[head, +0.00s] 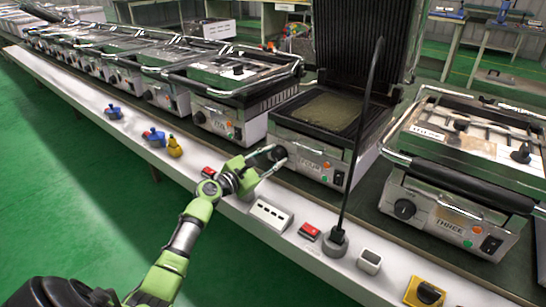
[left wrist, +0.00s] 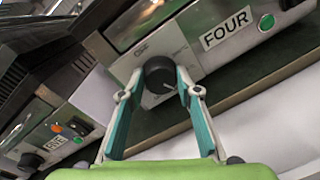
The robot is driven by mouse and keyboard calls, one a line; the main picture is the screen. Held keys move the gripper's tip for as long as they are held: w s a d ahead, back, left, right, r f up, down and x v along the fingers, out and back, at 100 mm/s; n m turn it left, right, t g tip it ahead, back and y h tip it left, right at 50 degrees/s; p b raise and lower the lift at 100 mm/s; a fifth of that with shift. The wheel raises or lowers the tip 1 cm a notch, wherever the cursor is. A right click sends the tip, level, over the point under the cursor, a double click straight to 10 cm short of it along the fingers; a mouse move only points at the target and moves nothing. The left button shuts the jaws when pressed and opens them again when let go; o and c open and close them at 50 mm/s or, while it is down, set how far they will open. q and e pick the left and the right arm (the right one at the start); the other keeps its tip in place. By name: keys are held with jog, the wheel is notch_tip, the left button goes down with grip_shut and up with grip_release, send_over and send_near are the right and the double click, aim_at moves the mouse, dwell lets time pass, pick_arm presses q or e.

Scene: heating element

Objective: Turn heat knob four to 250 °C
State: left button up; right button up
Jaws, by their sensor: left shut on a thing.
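The grill labelled FOUR (head: 310,135) stands on the bench with its ribbed lid raised. Its black round heat knob (left wrist: 158,73) is on the left of its front panel, with a white mark on its face. My left gripper (head: 272,160) reaches over the bench edge to this knob. In the left wrist view the teal fingers of my left gripper (left wrist: 162,88) are closed on the knob from both sides. The scale around the knob is too small to read. My right gripper is not in view.
Grill THREE (head: 455,180), lid shut, stands to the right, and a row of closed grills runs left. A plug with a black cable (head: 335,240), a white socket strip (head: 270,214), red switches and a yellow block (head: 424,293) lie along the front ledge.

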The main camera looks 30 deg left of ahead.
pick_arm(q)
jog(key=m, duration=0.5)
jog(key=shift+d+f+y, duration=0.1)
jog(key=shift+y, duration=0.3)
jog(key=m, duration=0.4)
jog(key=shift+d+m+y+b, duration=0.1)
jog(key=shift+m+y+b, duration=0.2)
jog(key=shift+m+b, duration=0.1)
jog(key=shift+m, duration=0.3)
jog(key=o, duration=1.1)
jog(key=shift+s, duration=0.1)
jog(key=s, duration=0.8)
jog(key=s+a+r, duration=0.1)
jog(key=s, duration=0.2)
jog(key=shift+s, duration=0.4)
